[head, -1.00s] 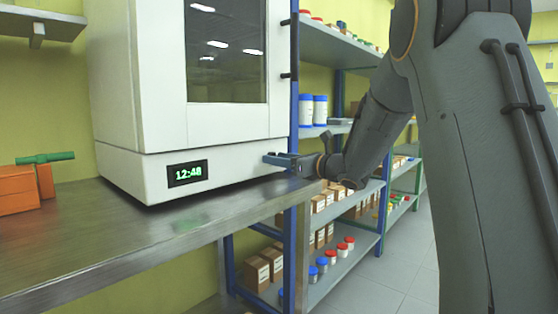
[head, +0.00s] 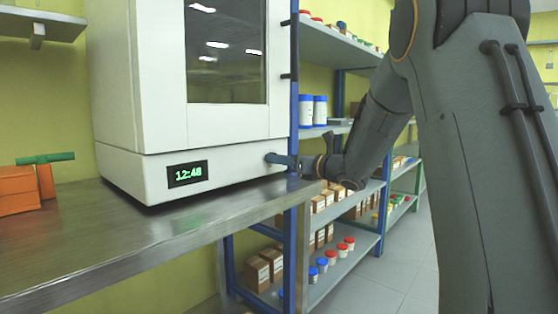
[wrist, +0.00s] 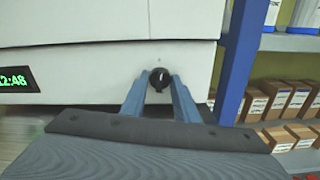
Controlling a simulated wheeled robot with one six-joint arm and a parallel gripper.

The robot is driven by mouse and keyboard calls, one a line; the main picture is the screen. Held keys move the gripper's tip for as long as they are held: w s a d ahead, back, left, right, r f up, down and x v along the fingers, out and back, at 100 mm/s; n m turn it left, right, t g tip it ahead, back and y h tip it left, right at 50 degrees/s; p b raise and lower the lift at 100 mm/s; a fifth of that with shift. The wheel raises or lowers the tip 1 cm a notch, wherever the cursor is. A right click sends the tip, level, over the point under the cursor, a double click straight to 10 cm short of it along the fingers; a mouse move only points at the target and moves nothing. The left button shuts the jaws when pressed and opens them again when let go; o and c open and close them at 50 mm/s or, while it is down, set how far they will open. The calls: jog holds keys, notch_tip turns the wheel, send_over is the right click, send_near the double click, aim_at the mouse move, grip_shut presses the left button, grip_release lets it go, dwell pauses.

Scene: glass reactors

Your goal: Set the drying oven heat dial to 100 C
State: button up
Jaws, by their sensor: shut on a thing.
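The drying oven (head: 140,100) is a tall white cabinet with a dark window, standing on the metal bench. Its heat dial (wrist: 159,76) is a small round black knob with a light pointer mark, low on the oven's front at the right. The mark looks close to upright; no scale figures can be read. My gripper (wrist: 160,86) has its blue fingers on both sides of the dial, shut on it. In the head view my gripper (head: 272,158) reaches the oven's lower right front, and its fingers hide the dial there.
A green display (head: 187,173) on the oven reads 12:48. The metal bench (head: 150,240) is clear in front of the oven. Orange blocks (head: 20,188) lie at the left. A blue-framed shelf (head: 340,185) with boxes and jars stands close on the right.

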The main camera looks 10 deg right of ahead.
jog(key=m+p, duration=0.1)
jog(key=m, duration=0.3)
jog(key=shift+m, duration=0.3)
jog(key=m+p, duration=0.1)
jog(key=m, duration=0.2)
jog(key=shift+r+m+p, duration=0.1)
jog(key=shift+m+p, duration=0.2)
jog(key=m+p, duration=0.2)
jog(key=m, duration=0.2)
jog(key=shift+m+p, duration=0.3)
jog(key=shift+p, duration=0.05)
jog(key=m+p, duration=0.3)
jog(key=m, duration=0.1)
jog(key=shift+m, duration=0.3)
jog(key=m+p, duration=0.3)
jog(key=shift+m, duration=0.3)
jog(key=m+p, duration=0.3)
jog(key=m, duration=0.1)
jog(key=m+p, duration=0.2)
jog(key=m, duration=0.2)
jog(key=shift+p, duration=0.4)
jog(key=shift+m+p, duration=1.45)
jog(key=shift+m, duration=1.05)
